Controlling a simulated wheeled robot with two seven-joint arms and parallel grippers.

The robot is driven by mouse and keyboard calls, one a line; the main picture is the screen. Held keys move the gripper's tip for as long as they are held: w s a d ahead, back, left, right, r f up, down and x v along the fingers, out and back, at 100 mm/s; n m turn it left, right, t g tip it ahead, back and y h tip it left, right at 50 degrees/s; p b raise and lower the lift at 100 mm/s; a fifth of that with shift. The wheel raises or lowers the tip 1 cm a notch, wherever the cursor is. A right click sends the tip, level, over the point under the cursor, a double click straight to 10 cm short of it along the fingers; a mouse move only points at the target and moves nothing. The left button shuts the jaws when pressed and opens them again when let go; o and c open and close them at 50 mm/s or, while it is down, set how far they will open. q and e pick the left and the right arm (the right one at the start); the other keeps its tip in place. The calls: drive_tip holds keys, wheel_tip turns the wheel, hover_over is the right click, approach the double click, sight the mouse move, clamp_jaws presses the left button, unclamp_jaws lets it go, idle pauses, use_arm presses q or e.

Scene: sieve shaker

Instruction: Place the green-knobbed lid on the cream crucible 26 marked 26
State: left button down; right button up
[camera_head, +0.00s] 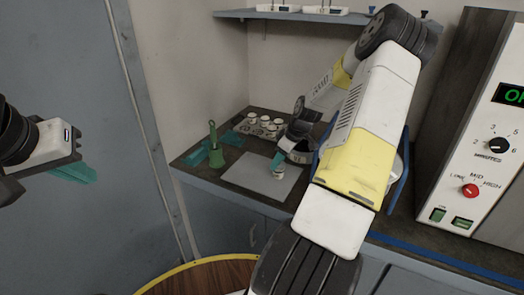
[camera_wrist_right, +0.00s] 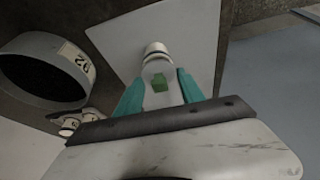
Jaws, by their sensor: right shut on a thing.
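My right gripper (camera_wrist_right: 160,90) is shut on the green knob (camera_wrist_right: 160,83) of a pale lid, with a teal finger on either side. A small cream crucible (camera_wrist_right: 156,49) stands upright just beyond the lid on a grey sheet. In the head view, the crucible (camera_head: 278,173) is right below the right gripper (camera_head: 278,160). I cannot tell whether lid and crucible touch, and no number is readable on this crucible. My left gripper (camera_head: 75,172) is at the far left, away from the bench; its finger gap is not clear.
The grey sheet (camera_head: 250,183) lies on the dark bench. A rack of small white pots (camera_head: 264,122) stands behind it, and a green holder (camera_head: 215,155) to its left. A round vessel (camera_wrist_right: 35,55) carries a label resembling 26 upside down. The control box (camera_head: 475,140) is at right.

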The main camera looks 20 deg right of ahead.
drive_tip(key=shift+f, duration=0.15)
drive_tip(key=shift+f, duration=0.35)
drive_tip(key=o, duration=1.3)
drive_tip(key=a+v, duration=0.1)
drive_tip(key=v, duration=1.2)
drive_tip(key=s+a+r+m+h, duration=0.1)
drive_tip(key=s+a+r+h, duration=0.15)
drive_tip(key=a+r, duration=0.55)
drive_tip(key=s+a+r+m, duration=0.2)
drive_tip(key=s+a+r, duration=0.1)
drive_tip(key=s+a, duration=0.2)
drive_tip(key=s+a+r+m+t+y, duration=0.1)
drive_tip(key=s+a+r+m, duration=0.1)
drive_tip(key=s+a, duration=0.3)
drive_tip(key=s+a+r+m+t+y, duration=0.1)
drive_tip(key=s+a+r, duration=0.3)
drive_tip(key=s, duration=0.5)
drive_tip(key=shift+a+r+m, duration=0.1)
drive_tip(key=shift+a+m, duration=0.3)
drive_tip(key=shift+a, duration=0.5)
